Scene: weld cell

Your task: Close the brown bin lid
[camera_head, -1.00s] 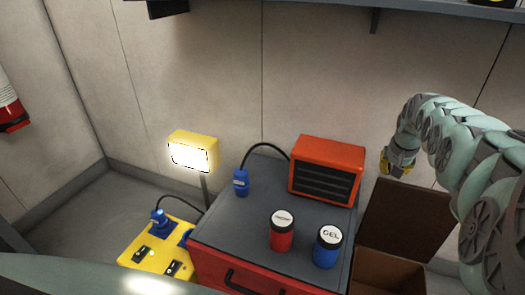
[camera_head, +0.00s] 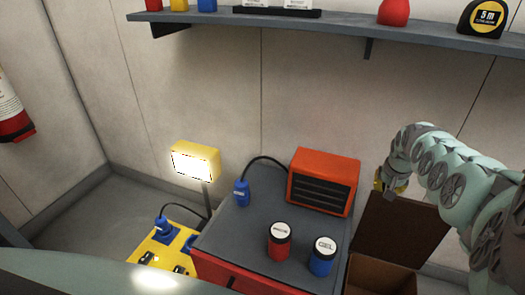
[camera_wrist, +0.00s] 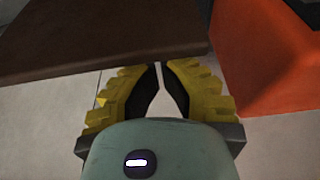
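The brown bin (camera_head: 380,277) stands open at the lower right of the head view, beside the tool cabinet. Its brown lid (camera_head: 398,232) stands up at the back, tilted. The lid also fills the upper left of the wrist view (camera_wrist: 100,35). My gripper (camera_head: 380,186) is at the lid's top left corner in the head view. In the wrist view my yellow gripper fingers (camera_wrist: 162,66) have their tips almost together, with nothing between them. The tips are close to the lid's edge; I cannot tell whether they touch it.
An orange heater (camera_head: 323,182) stands on the cabinet (camera_head: 232,225), left of the lid; it also shows in the wrist view (camera_wrist: 270,55). A red jar (camera_head: 278,242) and a blue jar (camera_head: 322,257) stand in front of it. A wall shelf (camera_head: 330,26) runs above.

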